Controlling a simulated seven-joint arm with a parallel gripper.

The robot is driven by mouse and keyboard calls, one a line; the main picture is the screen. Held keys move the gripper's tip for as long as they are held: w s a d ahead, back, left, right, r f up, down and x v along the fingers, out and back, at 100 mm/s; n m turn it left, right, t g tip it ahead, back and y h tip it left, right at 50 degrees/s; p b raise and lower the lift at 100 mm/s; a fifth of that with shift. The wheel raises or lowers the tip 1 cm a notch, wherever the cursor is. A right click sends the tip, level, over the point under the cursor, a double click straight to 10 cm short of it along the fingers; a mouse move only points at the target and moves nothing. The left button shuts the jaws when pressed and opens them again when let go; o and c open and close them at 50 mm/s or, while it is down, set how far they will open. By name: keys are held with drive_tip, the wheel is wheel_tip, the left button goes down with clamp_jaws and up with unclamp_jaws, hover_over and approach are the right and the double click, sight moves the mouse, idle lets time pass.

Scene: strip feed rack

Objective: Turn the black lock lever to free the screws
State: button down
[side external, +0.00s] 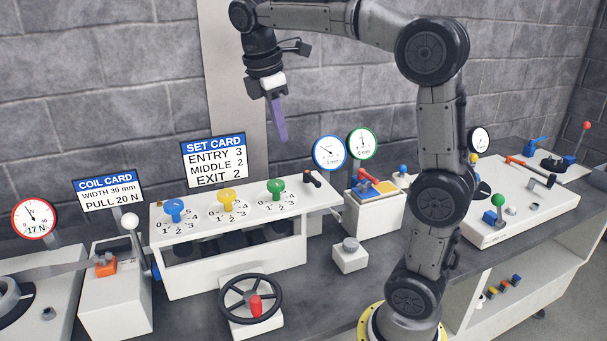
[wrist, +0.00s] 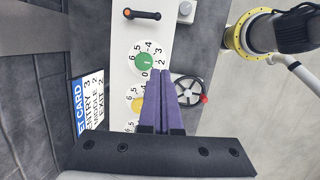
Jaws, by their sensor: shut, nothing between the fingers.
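The black lock lever (side external: 313,180) is at the right end of the white rack's top, right of the green screw. The blue screw (side external: 174,207), yellow screw (side external: 227,200) and green screw (side external: 276,187) stand in a row on numbered dials. My gripper (side external: 282,138) is raised above the rack, pointing down, its purple fingers shut and empty. In the wrist view the fingertips (wrist: 165,73) appear beside the green dial, apart from the lever.
The set card (side external: 213,160) stands behind the rack, reading entry 3, middle 2, exit 2. Blue-rimmed (side external: 330,152) and green-rimmed (side external: 361,143) gauges rise to the right. A black handwheel (side external: 250,305) is in front. The air around my gripper is clear.

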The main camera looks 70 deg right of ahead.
sight(312, 181)
drive_tip(key=shift+m+g, duration=0.3)
drive_tip(key=shift+g, duration=0.4)
drive_tip(key=d+f, duration=0.2)
drive_tip(key=f, duration=0.2)
drive_tip(key=w+d+f, duration=0.1)
drive_tip(key=d+f, duration=0.1)
drive_tip(key=f, duration=0.2)
drive_tip(key=d+f, duration=0.2)
drive_tip(key=f, duration=0.3)
drive_tip(key=shift+w+f, duration=0.1)
drive_tip(key=shift+w, duration=0.15)
drive_tip(key=shift+s+d+f, duration=0.25)
drive_tip(key=shift+s+d, duration=0.3)
drive_tip(key=shift+s+d+f, duration=0.25)
drive_tip(key=shift+s+d, duration=0.25)
drive_tip(key=shift+s+d+f, duration=0.15)
drive_tip(key=shift+s+d, duration=0.15)
drive_tip(key=shift+s, duration=0.1)
